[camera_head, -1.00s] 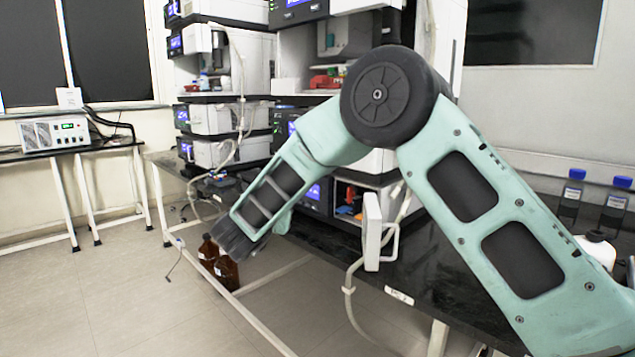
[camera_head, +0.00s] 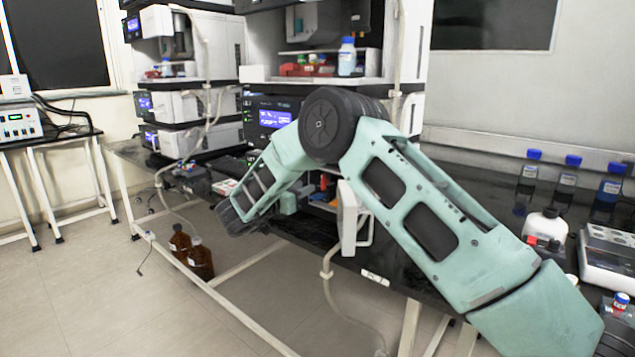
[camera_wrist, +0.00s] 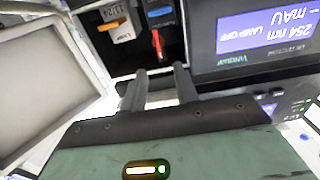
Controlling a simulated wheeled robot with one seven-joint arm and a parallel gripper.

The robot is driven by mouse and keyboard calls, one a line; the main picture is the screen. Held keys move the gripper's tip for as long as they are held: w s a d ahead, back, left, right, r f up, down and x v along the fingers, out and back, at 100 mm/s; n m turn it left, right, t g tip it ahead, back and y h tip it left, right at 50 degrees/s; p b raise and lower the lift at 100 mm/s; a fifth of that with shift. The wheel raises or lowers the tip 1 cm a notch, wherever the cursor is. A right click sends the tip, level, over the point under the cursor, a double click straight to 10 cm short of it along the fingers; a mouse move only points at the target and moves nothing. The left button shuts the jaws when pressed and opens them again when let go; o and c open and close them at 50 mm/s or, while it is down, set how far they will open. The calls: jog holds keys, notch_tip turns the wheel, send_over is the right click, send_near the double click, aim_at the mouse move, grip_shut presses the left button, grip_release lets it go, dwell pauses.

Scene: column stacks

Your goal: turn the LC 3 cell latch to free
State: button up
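In the wrist view, an open bay holds a white block with an orange lever (camera_wrist: 112,25) and, to its right, a dark and blue block with a red lever (camera_wrist: 157,44). The red lever points down towards my fingers. Lettering on the blocks is too small to read surely, so I cannot tell which is the LC 3 cell latch. My gripper (camera_wrist: 160,72) is open and empty, its two grey fingers apart just below the red lever. In the head view the bay shows orange and blue bits (camera_head: 323,185); my fingertips cannot be made out there.
A white door (camera_head: 349,218) hangs open right of the bay; it also shows left in the wrist view (camera_wrist: 45,85). A lit display (camera_wrist: 265,35) is right of the fingers. Brown bottles (camera_head: 200,262) stand below the bench. Blue-capped bottles (camera_head: 566,180) stand at right.

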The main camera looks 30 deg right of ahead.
aim_at(322, 179)
jog(key=x, duration=0.7)
jog(key=shift+w+d, duration=0.1)
jog(key=shift+d, duration=0.15)
grip_shut()
